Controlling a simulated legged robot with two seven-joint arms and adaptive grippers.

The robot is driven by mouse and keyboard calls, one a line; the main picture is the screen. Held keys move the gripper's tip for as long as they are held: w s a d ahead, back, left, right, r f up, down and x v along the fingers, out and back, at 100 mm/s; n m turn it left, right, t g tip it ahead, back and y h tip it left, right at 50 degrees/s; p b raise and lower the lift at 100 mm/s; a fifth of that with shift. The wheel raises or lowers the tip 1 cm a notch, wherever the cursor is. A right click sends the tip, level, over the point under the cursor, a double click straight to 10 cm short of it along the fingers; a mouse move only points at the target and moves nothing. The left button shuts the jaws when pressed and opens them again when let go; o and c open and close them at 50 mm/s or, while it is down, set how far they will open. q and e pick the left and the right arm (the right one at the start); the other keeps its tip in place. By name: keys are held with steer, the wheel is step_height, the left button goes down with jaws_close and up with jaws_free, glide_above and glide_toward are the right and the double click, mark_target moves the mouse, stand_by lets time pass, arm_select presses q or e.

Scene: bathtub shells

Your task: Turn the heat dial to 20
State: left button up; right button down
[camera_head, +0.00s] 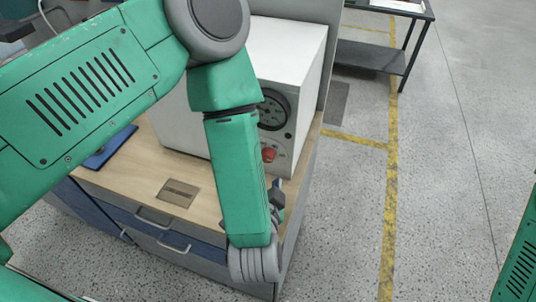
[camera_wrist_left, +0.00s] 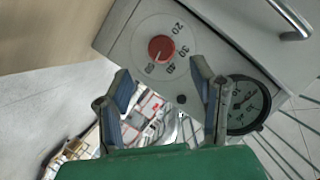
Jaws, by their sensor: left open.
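The heat dial is a red round knob (camera_wrist_left: 162,48) on a pale panel in the left wrist view, ringed by numbers including 20, 30 and 40. A small light mark shows near the knob's lower edge, towards the larger numbers. In the head view the red dial (camera_head: 269,154) sits low on the front of a white box (camera_head: 285,50), beside my left forearm. My left gripper (camera_wrist_left: 160,76) is open, its two fingers apart and empty, just short of the knob. In the head view my wrist mostly hides this gripper (camera_head: 277,190). My right gripper is not in view.
A round black gauge (camera_wrist_left: 245,105) is beside the dial and close to one finger; it also shows in the head view (camera_head: 273,110). The box stands on a wooden-topped cabinet (camera_head: 135,172) with drawers. A dark table (camera_head: 365,54) stands at the back right. The floor right is clear.

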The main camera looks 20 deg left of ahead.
mark_target(267, 155)
arm_select(q)
steer(key=x, duration=0.6)
steer(key=shift+w+a+f+p, duration=0.15)
steer(key=shift+w+a+p, duration=0.05)
steer(key=shift+w+p, duration=0.15)
steer(key=shift+d, duration=0.1)
steer(key=shift+s, duration=0.1)
steer(key=c, duration=1.1)
